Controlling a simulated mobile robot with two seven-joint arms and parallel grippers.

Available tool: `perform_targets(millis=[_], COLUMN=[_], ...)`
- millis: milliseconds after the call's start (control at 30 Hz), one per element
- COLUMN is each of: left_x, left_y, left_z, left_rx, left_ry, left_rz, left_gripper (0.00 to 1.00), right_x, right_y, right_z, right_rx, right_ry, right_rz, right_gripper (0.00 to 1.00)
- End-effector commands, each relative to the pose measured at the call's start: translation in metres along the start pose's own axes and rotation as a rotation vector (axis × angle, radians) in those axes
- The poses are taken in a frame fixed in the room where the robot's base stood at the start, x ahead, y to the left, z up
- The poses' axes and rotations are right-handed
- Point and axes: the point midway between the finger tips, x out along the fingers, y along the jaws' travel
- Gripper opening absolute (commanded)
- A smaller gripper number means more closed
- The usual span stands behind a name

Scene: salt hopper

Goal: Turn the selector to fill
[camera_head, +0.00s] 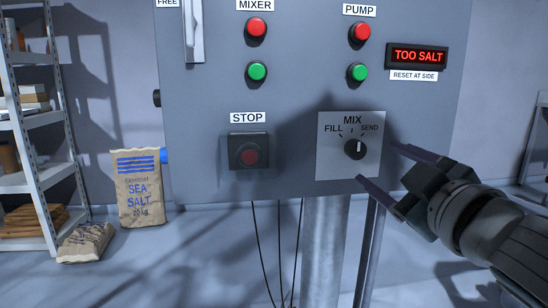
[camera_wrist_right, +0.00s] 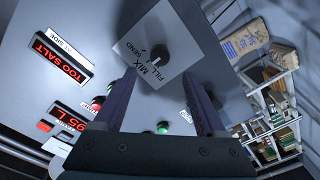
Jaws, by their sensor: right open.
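The selector is a round black knob (camera_head: 355,149) on a grey plate (camera_head: 331,164) marked MIX, with FILL at its upper left and SEND at its upper right. Its white pointer mark faces roughly upward, near the middle tick; the exact angle is hard to tell. In the wrist view the knob (camera_wrist_right: 161,54) lies just beyond my fingertips, between their lines. My right gripper (camera_head: 377,163) is open and empty, at the plate's right side, with its fingers spread toward the knob; it also shows in the wrist view (camera_wrist_right: 160,76). My left gripper is out of view.
A STOP button (camera_head: 249,155) is left of the plate. Red and green MIXER and PUMP buttons sit above. A display (camera_head: 417,56) reads TOO SALT. A sea salt bag (camera_head: 139,188) and shelves (camera_head: 35,125) stand left. The wrist view shows another red display (camera_wrist_right: 68,118).

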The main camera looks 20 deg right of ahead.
Motion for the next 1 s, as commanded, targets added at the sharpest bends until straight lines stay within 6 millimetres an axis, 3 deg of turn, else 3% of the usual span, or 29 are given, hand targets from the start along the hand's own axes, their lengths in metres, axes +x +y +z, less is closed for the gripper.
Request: perform_targets(millis=[200, 433, 833, 1000], left_x=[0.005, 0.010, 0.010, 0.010], left_y=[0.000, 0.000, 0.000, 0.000], left_z=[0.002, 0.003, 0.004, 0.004], left_rx=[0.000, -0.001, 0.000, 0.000], left_ry=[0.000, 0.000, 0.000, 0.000], left_rz=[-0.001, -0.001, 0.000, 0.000], left_gripper=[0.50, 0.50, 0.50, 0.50], right_x=[0.041, 0.070, 0.079, 0.079], right_y=[0.000, 0.000, 0.000, 0.000], right_z=[0.000, 0.001, 0.000, 0.000], right_rx=[-0.002, -0.001, 0.000, 0.000], right_ry=[0.000, -0.002, -0.002, -0.002], right_rz=[0.003, 0.001, 0.000, 0.000], right_gripper=[0.73, 0.73, 0.73, 0.56])
